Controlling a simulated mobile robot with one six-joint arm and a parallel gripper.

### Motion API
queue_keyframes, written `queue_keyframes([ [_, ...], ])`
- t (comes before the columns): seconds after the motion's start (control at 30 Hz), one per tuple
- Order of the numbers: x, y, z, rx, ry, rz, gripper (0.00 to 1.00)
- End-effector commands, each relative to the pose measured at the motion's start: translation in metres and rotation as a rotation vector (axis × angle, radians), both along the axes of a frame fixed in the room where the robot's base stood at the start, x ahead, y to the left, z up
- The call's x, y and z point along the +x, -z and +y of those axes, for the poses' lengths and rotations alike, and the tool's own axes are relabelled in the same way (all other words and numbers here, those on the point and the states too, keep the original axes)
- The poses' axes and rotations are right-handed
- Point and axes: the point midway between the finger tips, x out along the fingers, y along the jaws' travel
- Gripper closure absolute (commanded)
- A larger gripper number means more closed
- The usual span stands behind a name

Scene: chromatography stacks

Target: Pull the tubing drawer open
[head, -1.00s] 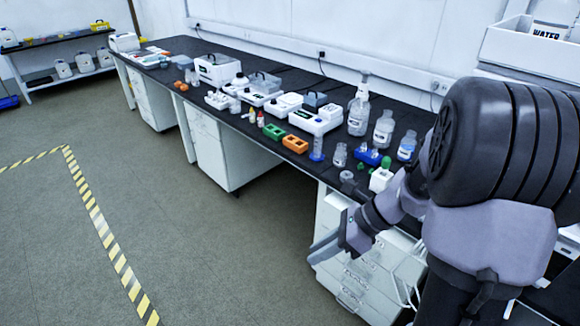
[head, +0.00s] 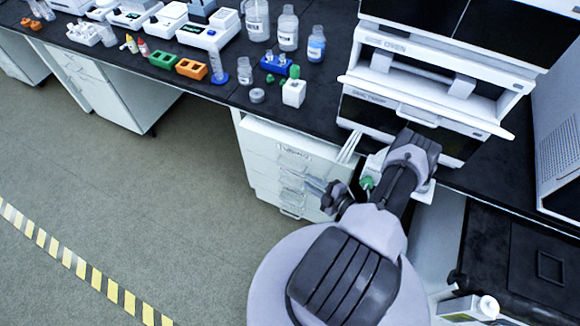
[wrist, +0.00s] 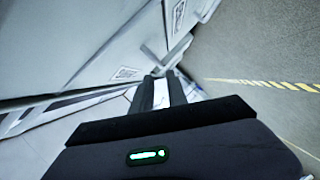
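The white drawer unit (head: 262,160) stands under the front edge of the bench. Its stacked drawers carry small labels and handles; I cannot read which is the tubing drawer, and no drawer clearly stands out. My gripper (head: 316,187) is low in front of the unit's right part, pointing left in the head view. In the wrist view, my gripper (wrist: 164,88) has two dark fingers with a light gap between them. Their tips are close to a pale handle (wrist: 179,49) on a drawer front (wrist: 95,85). I cannot tell whether they touch it.
The black bench (head: 225,85) bears bottles, an orange rack (head: 191,69), a green rack (head: 162,61) and a blue rack (head: 275,64). A white oven stack (head: 425,90) stands above and right of my arm. The floor (head: 170,220) left of the drawers is clear.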

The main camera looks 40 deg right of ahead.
Motion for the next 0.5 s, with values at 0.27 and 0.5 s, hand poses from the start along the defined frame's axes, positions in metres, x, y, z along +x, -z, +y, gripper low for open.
queue_keyframes([
  [0.27, 0.061, 0.016, 0.005, -0.003, -0.005, -0.001, 0.81],
  [0.5, 0.096, 0.022, 0.006, -0.004, -0.003, 0.0, 0.81],
])
